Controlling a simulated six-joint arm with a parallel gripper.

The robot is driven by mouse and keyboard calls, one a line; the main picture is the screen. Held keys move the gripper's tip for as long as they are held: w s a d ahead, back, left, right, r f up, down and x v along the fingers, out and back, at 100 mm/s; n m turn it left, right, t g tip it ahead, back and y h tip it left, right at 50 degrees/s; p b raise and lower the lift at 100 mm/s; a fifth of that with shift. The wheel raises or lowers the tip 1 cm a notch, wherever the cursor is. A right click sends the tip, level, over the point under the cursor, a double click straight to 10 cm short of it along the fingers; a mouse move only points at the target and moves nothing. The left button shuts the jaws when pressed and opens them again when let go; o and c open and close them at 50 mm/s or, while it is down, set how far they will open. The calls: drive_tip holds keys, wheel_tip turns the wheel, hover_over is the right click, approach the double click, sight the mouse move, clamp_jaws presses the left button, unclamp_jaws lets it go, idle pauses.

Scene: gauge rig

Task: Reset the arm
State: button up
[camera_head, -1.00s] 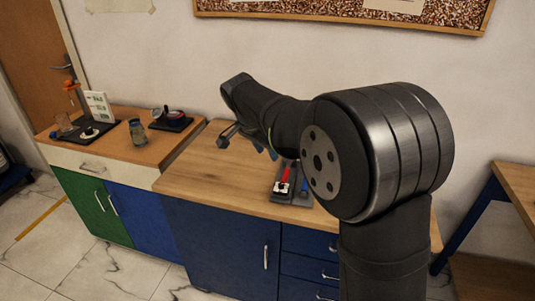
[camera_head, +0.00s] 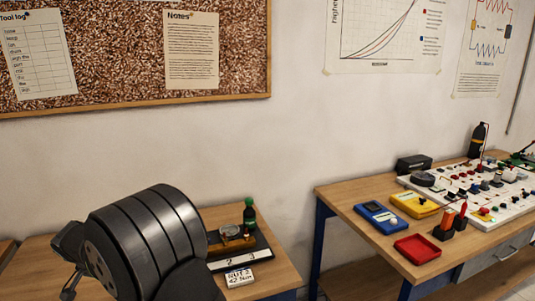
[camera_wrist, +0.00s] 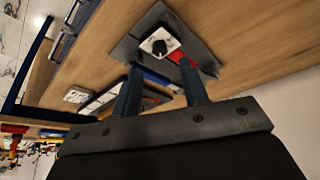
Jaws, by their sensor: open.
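My gripper (camera_wrist: 160,80) shows in the wrist view as two dark fingers, apart, with nothing held between them. Past the fingertips, a dark plate on the wooden bench carries a white square block with a black knob (camera_wrist: 159,43) and a red piece (camera_wrist: 180,58). I cannot tell how far the fingers are above the plate. In the head view my dark arm fills the lower left. A small part of its far end shows at the left edge, and the fingertips cannot be made out there.
A gap separates the benches.

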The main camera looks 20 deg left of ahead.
drive_tip(key=shift+x, duration=2.6)
drive_tip(key=shift+r, duration=0.1)
drive_tip(key=v, duration=1.7)
drive_tip(key=x, duration=1.7)
drive_tip(key=n+y, duration=0.1)
drive_tip(key=n, duration=0.3)
drive_tip(key=shift+w+d+g, duration=0.1)
drive_tip(key=shift+d+g, duration=0.05)
drive_tip(key=shift+g, duration=0.25)
drive_tip(key=shift+w+d+n+g+y, duration=0.1)
drive_tip(key=shift+n+g+y, duration=0.25)
drive_tip(key=shift+n, duration=0.75)
drive_tip(key=shift+n+g+y, duration=0.25)
drive_tip(key=shift+n+y, duration=0.2)
drive_tip(key=shift+n, duration=0.65)
drive_tip(key=shift+w+d+n+g, duration=0.1)
drive_tip(key=shift+n+g, duration=0.4)
drive_tip(key=shift+n, duration=0.7)
drive_tip(key=shift+w+n+g, duration=0.1)
drive_tip(key=shift+n+g, duration=0.4)
drive_tip(key=shift+n, duration=0.7)
drive_tip(key=shift+w+n+g, duration=0.15)
drive_tip(key=shift+n+g, duration=0.55)
drive_tip(key=shift+n, duration=1.1)
